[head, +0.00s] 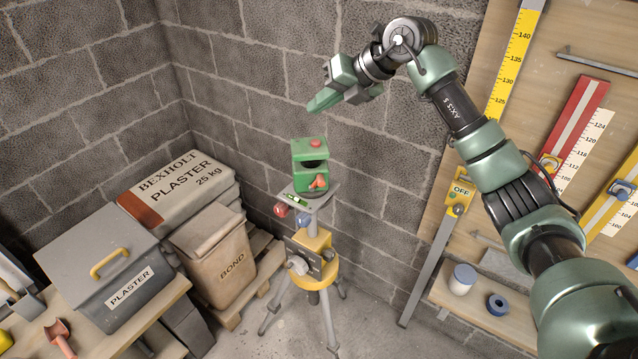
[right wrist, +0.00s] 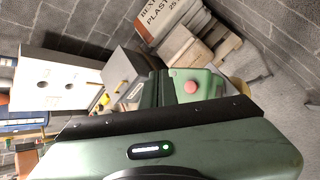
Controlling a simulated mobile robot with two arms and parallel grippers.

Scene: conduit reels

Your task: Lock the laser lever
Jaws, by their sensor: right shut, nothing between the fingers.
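The green laser (head: 312,150) stands upright on a small grey plate on top of a tripod, in the middle of the head view. It has a red button on top and an orange-red lever (head: 319,182) low on its front. My right gripper (head: 322,101) is shut and empty, above the laser and apart from it. In the right wrist view the laser's top (right wrist: 207,82) with its red button (right wrist: 190,87) shows just beyond the gripper's dark green fingers. The lever is hidden there. My left gripper is not in view.
The tripod (head: 312,262) has a yellow head with knobs. Plaster bags (head: 180,190), a bond bag (head: 215,255) and a grey plaster box (head: 105,265) stand to the left. A tool board (head: 545,100) hangs at the right. The block wall is close behind the tripod.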

